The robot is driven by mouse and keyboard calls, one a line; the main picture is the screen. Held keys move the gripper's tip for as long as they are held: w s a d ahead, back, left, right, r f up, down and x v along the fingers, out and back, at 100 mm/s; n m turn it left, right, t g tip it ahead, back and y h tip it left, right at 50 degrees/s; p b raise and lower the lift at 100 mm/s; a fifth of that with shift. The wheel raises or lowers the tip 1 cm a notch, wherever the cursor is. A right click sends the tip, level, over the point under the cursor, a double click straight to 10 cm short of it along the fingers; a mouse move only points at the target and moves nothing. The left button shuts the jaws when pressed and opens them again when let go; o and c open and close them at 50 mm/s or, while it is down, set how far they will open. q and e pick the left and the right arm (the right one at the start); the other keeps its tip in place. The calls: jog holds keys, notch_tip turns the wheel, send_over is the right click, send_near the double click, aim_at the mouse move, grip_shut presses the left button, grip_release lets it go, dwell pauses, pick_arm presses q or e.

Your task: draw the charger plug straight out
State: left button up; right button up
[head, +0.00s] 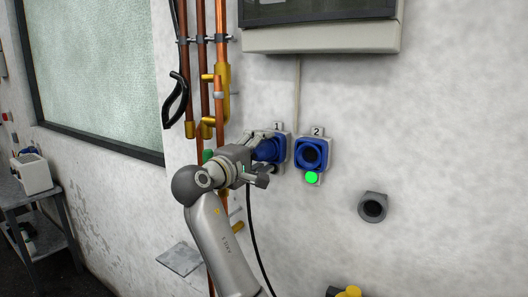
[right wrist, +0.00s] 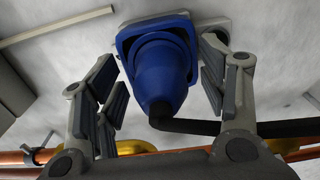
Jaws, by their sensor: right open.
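The blue charger plug (head: 268,149) sits in the socket marked 1 on the wall. In the right wrist view the plug (right wrist: 160,72) tapers toward me, and a black cable (right wrist: 197,127) leaves its end and bends right. My right gripper (head: 262,158) is at the plug, its fingers open on either side of it. In the right wrist view a gap shows on the left, while the right finger is closer to the plug; contact cannot be told there. The plug's front end is hidden in the socket. My left gripper is in neither view.
Socket 2 (head: 311,154) stands just right, empty, with a green light (head: 312,177) below. A grey round holder (head: 373,207) is further right. Copper pipes (head: 202,70) with a yellow fitting run left of the plug. A grey cabinet (head: 320,38) hangs above.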

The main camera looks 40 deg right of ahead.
aim_at(254, 156)
dwell(0.8)
grip_shut()
jog(key=shift+a+f, duration=0.1)
jog(key=shift+a, duration=0.1)
jog(key=shift+s+a, duration=0.1)
jog(key=shift+a, duration=0.05)
jog(key=shift+v, duration=2.6)
